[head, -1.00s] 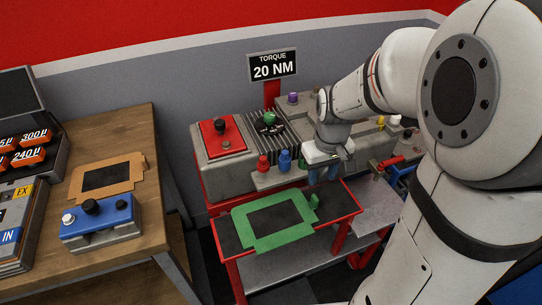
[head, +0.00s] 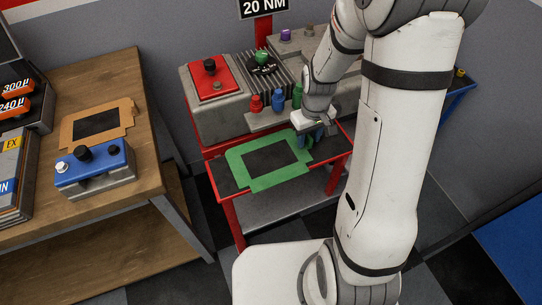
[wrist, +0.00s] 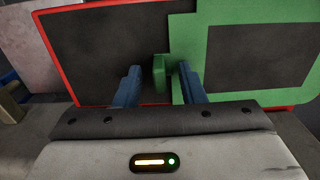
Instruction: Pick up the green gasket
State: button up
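The green gasket (head: 270,182), a flat rectangular frame, lies on the dark top of a red-edged stand (head: 225,177). In the wrist view the gasket (wrist: 187,45) fills the right side. A small upright green tab (wrist: 160,72) at its edge shows between my gripper's two blue fingers. My gripper (head: 318,137) is at the gasket's right end in the head view. Its fingers (wrist: 157,82) are apart, one on each side of the tab. There is a visible gap at the left finger; the right finger is close to the tab, and contact is unclear.
A grey machine (head: 215,112) with a red panel stands behind the stand, with red, blue and green knobs (head: 277,101) close by my gripper. A wooden table (head: 125,185) at left holds an orange gasket (head: 70,135) and a blue box (head: 95,172).

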grip_shut()
dwell(0.3)
jog(key=shift+r, duration=0.1)
